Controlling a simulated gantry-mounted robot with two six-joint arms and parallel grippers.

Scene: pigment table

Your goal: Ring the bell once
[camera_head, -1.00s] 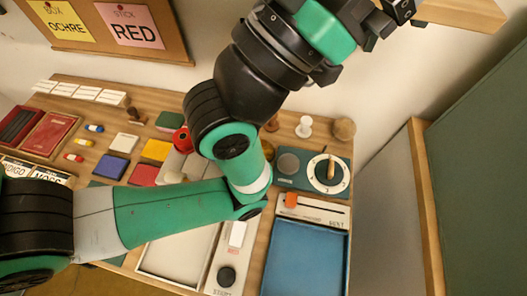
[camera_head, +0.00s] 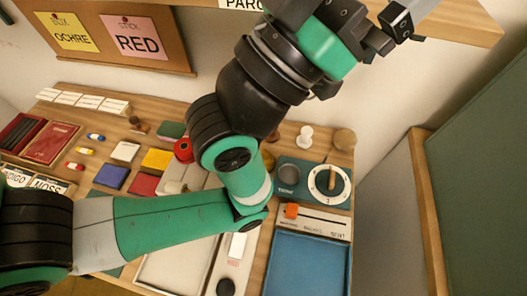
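I cannot make out a bell for certain. A red round thing with a dark centre (camera_head: 183,150) sits on the table just left of my arm. My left arm crosses the table from the left and bends up to the right. Its gripper (camera_head: 393,27) is high at the upper right, in front of the wall and the wooden shelf, well away from the tabletop things. Its fingers are partly cut off by the picture's top edge, so I cannot tell whether they are apart. The arm hides part of the middle of the table. My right gripper is not in view.
A dial box (camera_head: 284,195), a white knob-shaped thing (camera_head: 304,138) and a wooden ball (camera_head: 343,139) stand at the table's right rear. A blue tray (camera_head: 305,263) lies in front. Colour blocks and books are at left. A wooden shelf (camera_head: 460,24) overhangs at upper right.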

